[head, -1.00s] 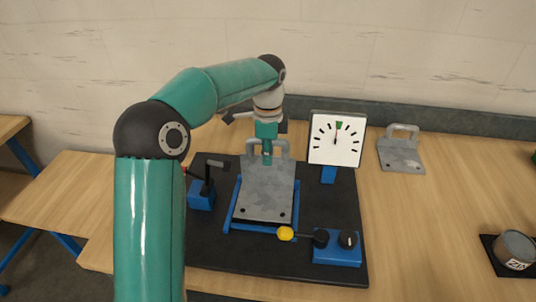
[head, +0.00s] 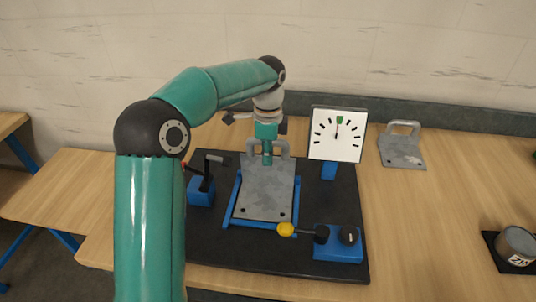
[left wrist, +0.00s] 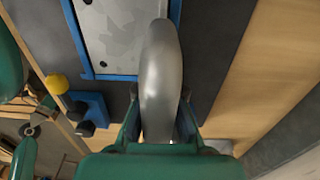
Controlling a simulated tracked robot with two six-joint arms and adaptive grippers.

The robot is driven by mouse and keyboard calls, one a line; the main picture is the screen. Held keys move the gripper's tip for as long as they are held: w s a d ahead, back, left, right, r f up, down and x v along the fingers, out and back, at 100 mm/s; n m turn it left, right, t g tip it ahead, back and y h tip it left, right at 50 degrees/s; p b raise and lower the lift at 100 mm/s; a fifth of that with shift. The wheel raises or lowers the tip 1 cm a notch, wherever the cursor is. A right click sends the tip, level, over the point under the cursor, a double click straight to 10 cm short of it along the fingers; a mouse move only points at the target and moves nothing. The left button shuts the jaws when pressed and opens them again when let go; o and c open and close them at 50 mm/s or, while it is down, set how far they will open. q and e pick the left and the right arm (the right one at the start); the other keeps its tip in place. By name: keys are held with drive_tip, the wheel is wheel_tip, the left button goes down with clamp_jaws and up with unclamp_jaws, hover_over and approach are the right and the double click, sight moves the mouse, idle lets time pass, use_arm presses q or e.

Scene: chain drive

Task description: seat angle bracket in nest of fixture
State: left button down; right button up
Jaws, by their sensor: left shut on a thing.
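The angle bracket (head: 266,193) is a grey metal plate with two holes and an upright handle. In the head view it lies inside the blue frame of the fixture (head: 232,205) on the black base; I cannot tell whether it is fully down. My left gripper (head: 267,157) is at the far end of the bracket, shut on its handle. In the left wrist view the grey handle (left wrist: 161,75) runs between the fingers (left wrist: 158,128), and the plate (left wrist: 118,35) lies beside the blue frame edge (left wrist: 80,45). My right gripper is not in view.
A white dial gauge (head: 338,134) stands right of the fixture. A yellow-knobbed lever (head: 286,229) on a blue block (head: 338,243) is at the front right. A blue clamp (head: 200,191) is on the left. A second bracket (head: 401,151) and a tin (head: 516,243) lie further right.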

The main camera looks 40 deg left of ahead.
use_arm(q)
drive_tip(key=c, duration=1.8)
unclamp_jaws()
drive_tip(key=o, duration=0.6)
drive_tip(key=shift+c, duration=0.2)
drive_tip(key=shift+f, duration=0.2)
wheel_tip(320, 180, up, 10)
drive_tip(key=shift+w+r, duration=0.15)
drive_tip(key=shift+r, duration=0.95)
